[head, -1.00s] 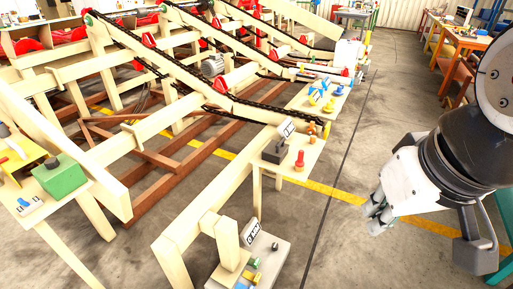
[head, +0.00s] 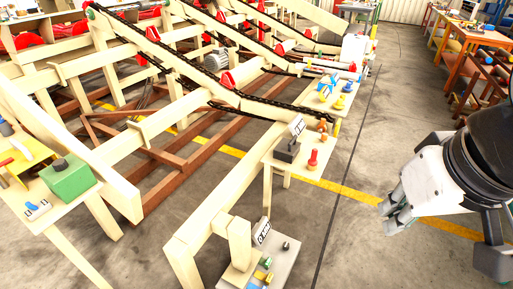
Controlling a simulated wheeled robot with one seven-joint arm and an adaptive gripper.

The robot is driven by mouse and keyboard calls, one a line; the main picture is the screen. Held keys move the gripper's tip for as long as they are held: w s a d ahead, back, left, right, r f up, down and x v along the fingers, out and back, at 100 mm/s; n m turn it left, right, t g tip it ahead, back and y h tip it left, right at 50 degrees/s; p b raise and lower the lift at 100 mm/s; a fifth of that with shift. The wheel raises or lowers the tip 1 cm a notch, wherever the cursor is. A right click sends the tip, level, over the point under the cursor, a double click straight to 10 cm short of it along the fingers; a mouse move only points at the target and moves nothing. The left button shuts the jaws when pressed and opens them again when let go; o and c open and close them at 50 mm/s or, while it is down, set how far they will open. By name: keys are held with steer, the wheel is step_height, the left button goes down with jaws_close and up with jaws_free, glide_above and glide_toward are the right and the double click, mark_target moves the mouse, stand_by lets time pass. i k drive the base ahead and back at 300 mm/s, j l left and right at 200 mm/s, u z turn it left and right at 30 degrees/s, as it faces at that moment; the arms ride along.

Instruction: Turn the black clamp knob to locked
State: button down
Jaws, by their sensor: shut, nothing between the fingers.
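A small black knob (head: 285,245) stands on the grey panel (head: 287,262) at the bottom centre, near a white label plate. Another dark knob (head: 59,163) sits on top of the green box (head: 75,182) at the left. Neither has a mark I can read, so I cannot tell which is the clamp knob or how it is turned. My gripper (head: 388,222) hangs at the right, over bare floor. Its fingers are together and empty, well apart from both knobs.
A small wooden stand (head: 291,165) carries a red knob (head: 313,158) and a dark grey block (head: 287,149). A sloping chain conveyor (head: 180,65) fills the back left. A wooden frame post (head: 240,243) rises beside the grey panel. Open floor (head: 352,262) lies between panel and gripper.

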mark_target(286, 245)
steer(key=i, duration=0.65)
steer(key=k+l, duration=0.1)
steer(key=k, duration=1.55)
steer(key=i+j+z, duration=0.15)
steer(key=z, duration=0.3)
steer(key=j+z, duration=0.4)
steer(key=i+j+z, duration=0.1)
steer(key=j, duration=0.3)
steer(key=i+j+z, duration=0.1)
steer(key=j, duration=0.3)
steer(key=i+j+z, duration=0.1)
steer(key=j, duration=0.3)
steer(key=i+j+z, duration=0.1)
steer(key=j, duration=0.3)
steer(key=i+j+z, duration=0.15)
steer(key=j, duration=0.7)
steer(key=i+j, duration=0.15)
steer(key=j, duration=0.2)
